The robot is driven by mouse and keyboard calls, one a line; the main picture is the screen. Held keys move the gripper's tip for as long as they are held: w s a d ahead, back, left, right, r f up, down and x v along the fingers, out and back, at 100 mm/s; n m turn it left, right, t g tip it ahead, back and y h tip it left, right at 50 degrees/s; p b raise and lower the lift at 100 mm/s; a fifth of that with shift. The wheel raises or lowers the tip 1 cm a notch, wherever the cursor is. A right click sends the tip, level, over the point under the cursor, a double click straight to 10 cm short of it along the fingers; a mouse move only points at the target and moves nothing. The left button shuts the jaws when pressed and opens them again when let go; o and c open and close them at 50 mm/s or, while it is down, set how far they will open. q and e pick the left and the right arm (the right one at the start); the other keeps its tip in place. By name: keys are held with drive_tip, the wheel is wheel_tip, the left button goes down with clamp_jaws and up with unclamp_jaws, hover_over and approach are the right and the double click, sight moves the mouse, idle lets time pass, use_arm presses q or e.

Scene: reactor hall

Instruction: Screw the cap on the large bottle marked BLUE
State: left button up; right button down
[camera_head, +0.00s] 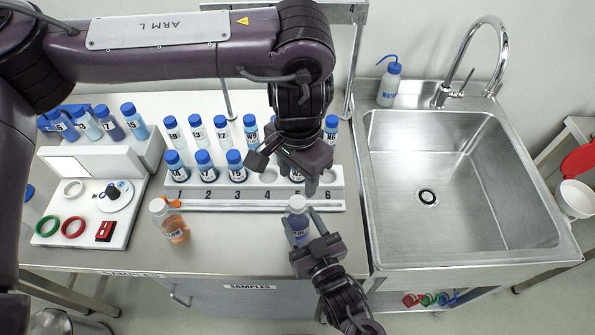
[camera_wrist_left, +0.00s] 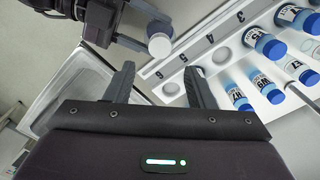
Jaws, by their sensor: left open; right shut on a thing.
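The large bottle marked BLUE (camera_head: 298,228) holds blue liquid and stands near the counter's front edge, roughly upright. A white cap (camera_head: 297,203) sits on its top; I cannot tell how tightly. The cap also shows in the left wrist view (camera_wrist_left: 160,45). My right gripper (camera_head: 308,247) is shut on the bottle's body from the front; its fingers hide part of the label. My left gripper (camera_head: 286,173) is open and empty, above and behind the bottle over the rack. In the left wrist view its two fingers (camera_wrist_left: 160,88) are apart, with the cap beyond them.
A numbered white rack (camera_head: 254,206) holds several blue-capped vials behind the bottle. A white-capped bottle of orange liquid (camera_head: 175,229) stands to the left. A panel with colored rings (camera_head: 88,210) is at far left. A steel sink (camera_head: 465,260) is at right.

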sight(297, 201)
use_arm(q)
drive_tip(key=shift+f, duration=4)
drive_tip(key=shift+c, duration=0.4)
